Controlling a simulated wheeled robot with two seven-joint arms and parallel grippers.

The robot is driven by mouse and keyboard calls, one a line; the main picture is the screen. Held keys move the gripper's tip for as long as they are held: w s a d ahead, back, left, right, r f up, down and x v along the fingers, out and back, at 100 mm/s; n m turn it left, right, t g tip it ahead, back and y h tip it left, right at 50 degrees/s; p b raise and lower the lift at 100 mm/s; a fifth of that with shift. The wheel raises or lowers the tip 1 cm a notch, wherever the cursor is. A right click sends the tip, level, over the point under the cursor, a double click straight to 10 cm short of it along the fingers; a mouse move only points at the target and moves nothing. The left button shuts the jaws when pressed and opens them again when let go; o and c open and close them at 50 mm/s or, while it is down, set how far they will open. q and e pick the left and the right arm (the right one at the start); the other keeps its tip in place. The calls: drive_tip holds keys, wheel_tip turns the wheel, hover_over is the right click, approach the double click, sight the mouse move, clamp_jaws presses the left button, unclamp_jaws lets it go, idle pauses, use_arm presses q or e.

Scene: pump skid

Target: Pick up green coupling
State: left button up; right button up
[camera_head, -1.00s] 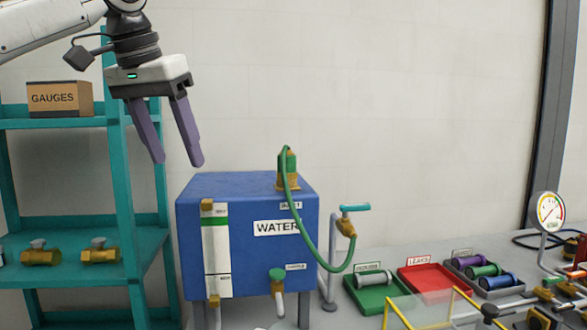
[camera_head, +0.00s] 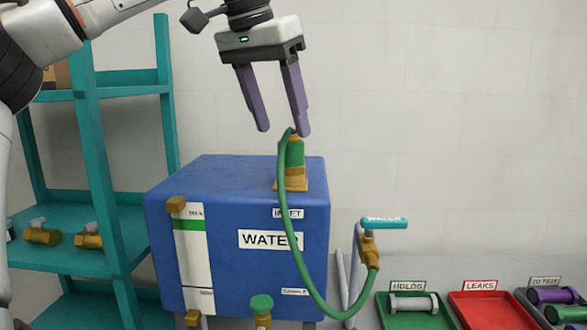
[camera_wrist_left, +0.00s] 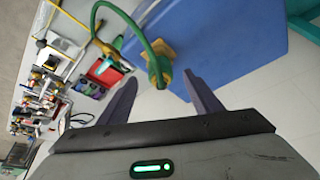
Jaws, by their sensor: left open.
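A green coupling (camera_head: 294,153) stands upright in the brass inlet fitting (camera_head: 292,180) on top of the blue water tank (camera_head: 225,175). A green hose (camera_head: 289,225) runs from its top down to the tap at the tank's right. My left gripper (camera_head: 283,132) is open and empty, pointing down, with its purple fingertips just above the coupling's top. In the left wrist view the coupling (camera_wrist_left: 153,69) shows between and beyond the fingertips; contact cannot be told. My right gripper is not in view.
A water tap (camera_head: 370,243) stands right of the tank. A green tray (camera_head: 433,318) holds a silver spool; a red tray (camera_head: 483,310) looks empty. A grey tray at far right holds purple and green spools (camera_head: 571,313). A teal shelf (camera_head: 95,160) stands left.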

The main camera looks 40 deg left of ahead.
sight(288, 130)
use_arm(q)
drive_tip(key=x, duration=0.3)
drive_tip(key=w+x, duration=0.1)
drive_tip(key=x, duration=0.1)
drive_tip(key=shift+w+a+f, duration=0.1)
drive_tip(key=shift+f, duration=0.05)
drive_tip(key=c, duration=1.3)
